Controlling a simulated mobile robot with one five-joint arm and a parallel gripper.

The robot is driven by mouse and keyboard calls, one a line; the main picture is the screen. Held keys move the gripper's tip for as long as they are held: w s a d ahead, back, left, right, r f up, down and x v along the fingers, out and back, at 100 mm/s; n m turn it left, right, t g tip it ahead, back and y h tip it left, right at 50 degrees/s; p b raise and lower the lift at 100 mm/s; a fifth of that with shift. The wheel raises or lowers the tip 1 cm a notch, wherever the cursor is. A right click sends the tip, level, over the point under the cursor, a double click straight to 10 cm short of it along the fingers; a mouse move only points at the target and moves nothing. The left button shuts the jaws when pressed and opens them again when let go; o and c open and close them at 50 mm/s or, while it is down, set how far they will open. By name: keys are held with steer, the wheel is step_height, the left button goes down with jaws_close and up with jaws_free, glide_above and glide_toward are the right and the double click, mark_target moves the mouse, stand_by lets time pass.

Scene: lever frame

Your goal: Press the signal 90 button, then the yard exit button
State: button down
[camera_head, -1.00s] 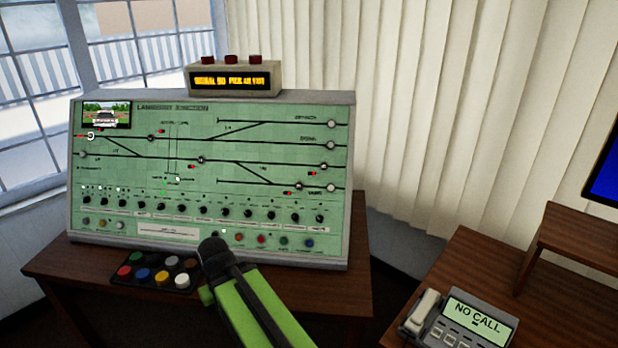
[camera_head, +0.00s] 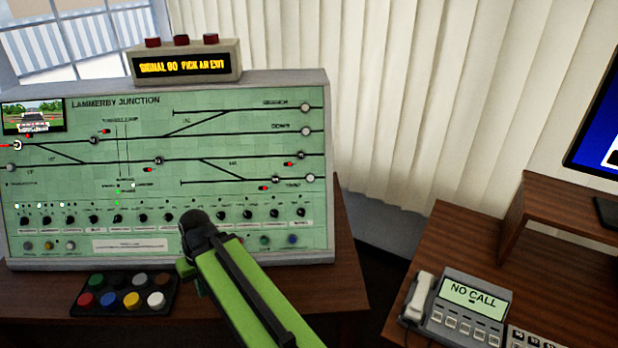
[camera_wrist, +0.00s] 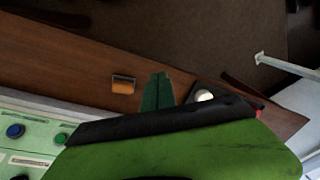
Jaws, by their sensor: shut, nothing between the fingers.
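The green signal panel (camera_head: 95,235) stands on the desk, and its display box (camera_head: 187,65) reads "SIGNAL 90 PICK AN EXIT". At the panel's far left, a white-lit round button (camera_head: 17,145) sits at the end of a red line. Round grey exit buttons end the tracks at the right; the lowest (camera_head: 310,178) has a blurred label that may name the yard. My gripper shows in the wrist view (camera_wrist: 160,77) with its green fingers shut and empty, above the brown desk.
A black box with several coloured buttons (camera_head: 128,293) lies before the panel. A phone unit (camera_head: 466,307) reading "NO CALL" and a monitor (camera_head: 598,130) stand on the right desk (camera_head: 450,235). An orange block (camera_wrist: 123,84) shows in the wrist view. A floor gap separates the desks.

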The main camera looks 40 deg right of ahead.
steer(key=w+d+r+m+t+y, duration=0.1)
steer(key=d+r+m+t+y, duration=0.2)
steer(key=d, duration=0.7)
steer(key=w+d+r+m+t+y, duration=0.1)
steer(key=d+r+m+t, duration=0.3)
steer(key=d, duration=0.7)
steer(key=s+d+r+m+t+h, duration=0.1)
steer(key=s+d+r+m+t, duration=0.1)
steer(key=d+r, duration=0.3)
steer(key=s+d+r+m+t+h, duration=0.2)
steer(key=s+d+r+t, duration=0.2)
steer(key=d, duration=1)
step_height(320, 180, up, 3)
steer(key=shift+s+d+f+t+p, duration=0.2)
steer(key=shift+s+t+p, duration=0.25)
steer(key=shift+t, duration=0.15)
